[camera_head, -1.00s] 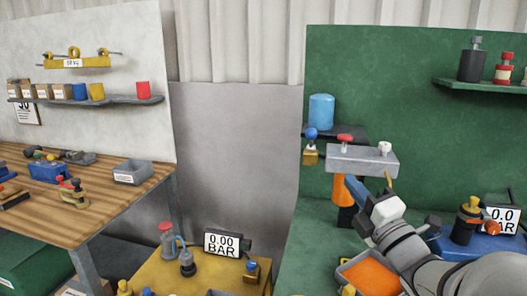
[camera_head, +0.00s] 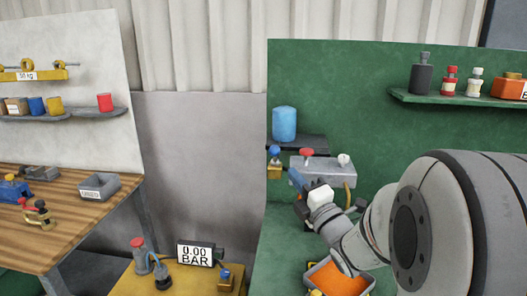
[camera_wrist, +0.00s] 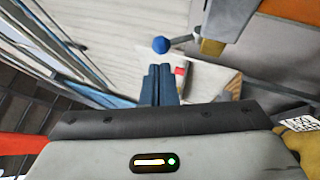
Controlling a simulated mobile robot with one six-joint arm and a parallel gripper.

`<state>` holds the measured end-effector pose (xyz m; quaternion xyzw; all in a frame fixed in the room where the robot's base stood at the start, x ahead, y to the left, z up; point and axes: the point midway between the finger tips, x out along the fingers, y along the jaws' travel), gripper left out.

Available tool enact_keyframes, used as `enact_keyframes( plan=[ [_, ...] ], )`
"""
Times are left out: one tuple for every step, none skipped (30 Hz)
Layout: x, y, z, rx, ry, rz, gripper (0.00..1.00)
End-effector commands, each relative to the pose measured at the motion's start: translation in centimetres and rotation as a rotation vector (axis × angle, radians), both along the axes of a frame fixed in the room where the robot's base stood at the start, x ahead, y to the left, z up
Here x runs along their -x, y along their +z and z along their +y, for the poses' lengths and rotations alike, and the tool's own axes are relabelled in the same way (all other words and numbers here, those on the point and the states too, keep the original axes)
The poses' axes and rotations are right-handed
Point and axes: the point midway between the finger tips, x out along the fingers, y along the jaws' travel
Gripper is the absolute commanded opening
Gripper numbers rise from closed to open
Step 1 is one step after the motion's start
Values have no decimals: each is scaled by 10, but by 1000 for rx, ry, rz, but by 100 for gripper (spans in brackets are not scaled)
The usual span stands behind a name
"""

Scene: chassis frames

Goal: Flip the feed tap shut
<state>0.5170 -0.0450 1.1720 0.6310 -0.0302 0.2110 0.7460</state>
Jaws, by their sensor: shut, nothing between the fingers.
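The feed tap seems to be the tap with a blue ball knob (camera_head: 274,151) on a brass body (camera_head: 274,174), below the blue tank. In the wrist view the blue ball (camera_wrist: 161,45) sits on the end of a short lever, left of the brass body (camera_wrist: 212,47). My gripper (camera_head: 292,173) is just right of and below the knob in the head view. In the wrist view its blue fingers (camera_wrist: 160,67) are together and empty, with their tips just short of the ball. I cannot tell whether they touch it.
A blue tank (camera_head: 284,123) stands on a dark shelf above. A grey block (camera_head: 322,172) with a red knob (camera_head: 306,153) and a white knob (camera_head: 344,160) is close to my fingers. An orange-filled bin (camera_head: 340,278) lies below. A gauge (camera_head: 196,255) reads 0.00 BAR.

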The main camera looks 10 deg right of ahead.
Motion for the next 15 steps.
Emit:
enact_keyframes(
  plan=[
    [-11,6,4,1,4,1,0],
    [-16,7,6,0,4,1,0],
    [-23,10,8,0,4,0,0],
    [-27,12,9,0,4,1,0],
    [-32,13,11,-1,3,1,0],
    [-37,15,12,0,2,1,0],
    [-41,15,13,0,3,2,0],
    [-44,16,14,1,3,1,0],
    [-47,18,15,1,2,0,0],
    [-49,18,16,0,1,0,0],
    [-51,18,16,0,1,0,0],
    [-53,19,17,0,1,0,0],
    [-54,19,17,0,1,0,0],
    [-55,19,17,0,1,0,0],
    [-56,19,17,0,1,0,0]
  ],
)
